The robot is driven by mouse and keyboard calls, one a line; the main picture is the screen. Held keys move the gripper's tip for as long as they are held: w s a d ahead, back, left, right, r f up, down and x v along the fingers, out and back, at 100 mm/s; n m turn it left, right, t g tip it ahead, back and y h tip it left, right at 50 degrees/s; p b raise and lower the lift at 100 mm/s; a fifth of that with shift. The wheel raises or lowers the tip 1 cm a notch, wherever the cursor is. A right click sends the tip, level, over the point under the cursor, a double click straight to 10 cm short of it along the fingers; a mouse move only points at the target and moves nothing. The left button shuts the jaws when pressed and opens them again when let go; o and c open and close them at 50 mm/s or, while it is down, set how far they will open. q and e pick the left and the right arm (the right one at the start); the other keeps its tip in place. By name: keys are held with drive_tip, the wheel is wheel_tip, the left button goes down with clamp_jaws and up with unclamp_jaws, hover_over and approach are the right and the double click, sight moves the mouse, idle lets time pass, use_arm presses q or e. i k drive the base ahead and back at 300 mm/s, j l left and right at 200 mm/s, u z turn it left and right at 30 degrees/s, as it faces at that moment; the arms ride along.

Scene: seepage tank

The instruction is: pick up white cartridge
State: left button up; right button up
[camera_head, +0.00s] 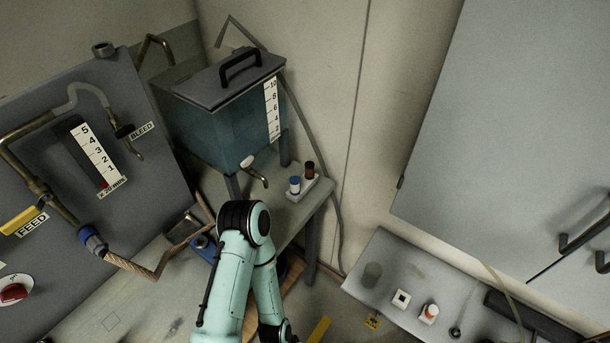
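Which thing is the white cartridge is not certain. A small white cylinder with an orange-red mark (429,313) stands on the grey shelf (385,262) at the lower right. A white block with a dark square opening (401,299) is just left of it. One of my arms, mint green with a black joint, rises from the bottom centre, well left of both. Neither gripper's fingers show in the picture.
A lidded water tank (222,118) stands on a side table, with a blue-capped vial (295,186) and a dark red-capped vial (309,170) beside it. A piped panel (110,205) is at left. A large grey cabinet (510,130) overhangs the shelf.

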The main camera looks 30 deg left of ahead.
sight(295, 181)
drive_tip(key=u, duration=1.75)
